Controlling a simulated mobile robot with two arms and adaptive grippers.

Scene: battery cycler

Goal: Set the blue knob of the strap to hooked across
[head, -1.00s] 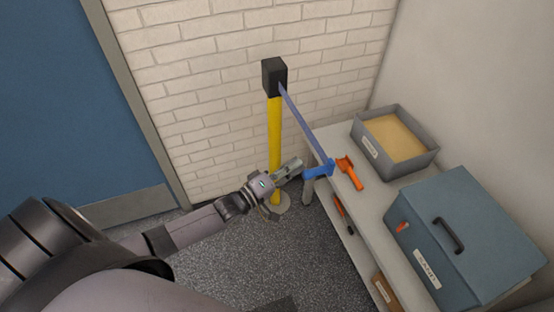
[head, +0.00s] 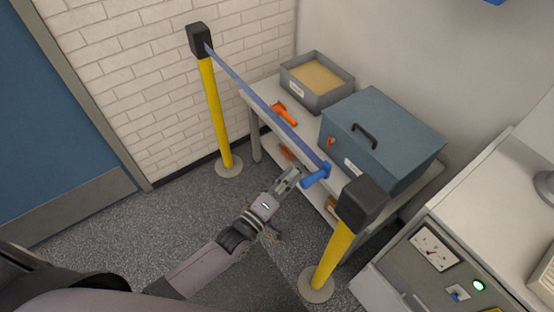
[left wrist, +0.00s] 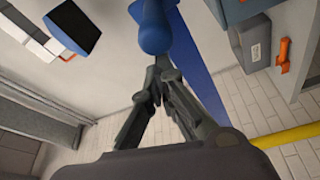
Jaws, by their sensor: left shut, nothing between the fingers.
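The blue knob (head: 315,178) is at the end of the blue strap (head: 262,103), which runs taut from the black head (head: 200,40) of the left yellow post. The knob is in the air just left of the black head (head: 362,203) of the right yellow post (head: 331,258), with a small gap between them. My left gripper (head: 291,179) is shut and empty, its fingertips just left of the knob. In the left wrist view the knob (left wrist: 154,30) is right beyond the fingertips (left wrist: 163,70); contact is hard to tell. My right gripper is out of view.
A bench (head: 259,93) behind the strap carries a grey tray (head: 335,99), an orange tool (head: 285,113) and a blue-grey case (head: 385,120). The floor at left is clear.

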